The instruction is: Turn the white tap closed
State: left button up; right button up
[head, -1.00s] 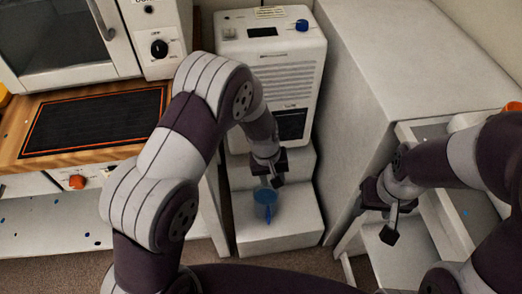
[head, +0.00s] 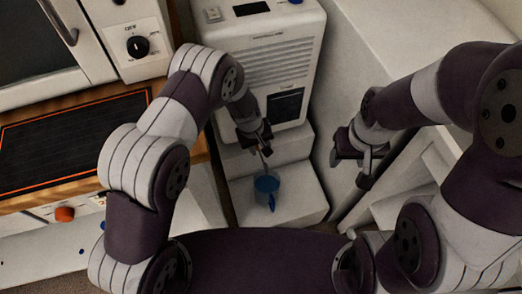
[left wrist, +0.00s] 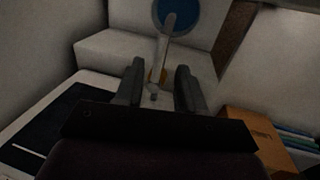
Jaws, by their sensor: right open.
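The white tap (left wrist: 167,40) shows in the left wrist view as a pale spout with a small orange-brown part near its base. It is at the front of the white machine (head: 280,62). My left gripper (head: 258,142) is low in front of the machine; in the left wrist view its fingers (left wrist: 160,85) are apart, with the tap's base end between them. I cannot tell whether they touch it. My right gripper (head: 352,168) is open and empty, right of the step.
A white cabinet (head: 385,50) stands right of the machine. At left is a wooden counter (head: 180,100) with a black orange-edged mat (head: 70,135) and an oven-like appliance (head: 130,45). An orange knob (head: 64,214) is below. The step's (head: 295,205) front is clear.

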pick_arm(q)
jog(key=shift+w+d+f, duration=0.1)
jog(key=shift+d+f, duration=0.05)
jog(key=shift+f, duration=0.6)
jog(key=shift+d+f, duration=0.15)
jog(key=shift+f, duration=0.55)
pick_arm(e)
jog(key=shift+f, duration=0.35)
pick_arm(q)
jog(key=shift+c, duration=0.3)
grip_shut()
